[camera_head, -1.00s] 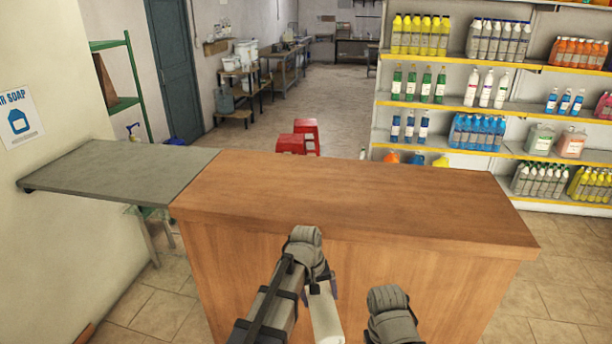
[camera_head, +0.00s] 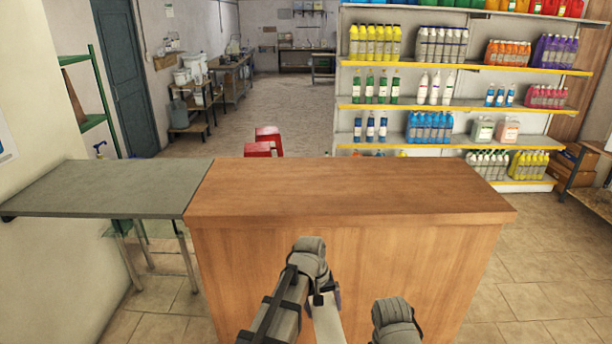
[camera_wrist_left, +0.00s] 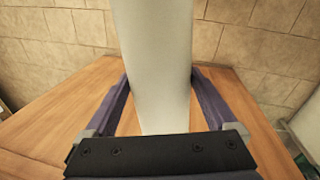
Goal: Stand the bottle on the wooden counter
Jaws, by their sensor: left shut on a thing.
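The wooden counter (camera_head: 345,188) stands in front of me, its brown top bare in the head view. My left gripper (camera_head: 326,297) is at the counter's near side, in front of its front panel in the picture. It is shut on the white bottle (camera_head: 326,322), which shows only in part below the gripper. In the left wrist view the pale bottle (camera_wrist_left: 155,60) runs between the two purple fingers of the left gripper (camera_wrist_left: 158,85). No cap or label shows there, and its ends are cut off or hidden. My right gripper is out of view; only part of that arm shows.
A grey side board (camera_head: 100,188) adjoins the counter's left end. Red stools (camera_head: 262,145) stand behind it. Shelves (camera_head: 450,105) of coloured bottles and jugs fill the back right. The counter top is free of objects.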

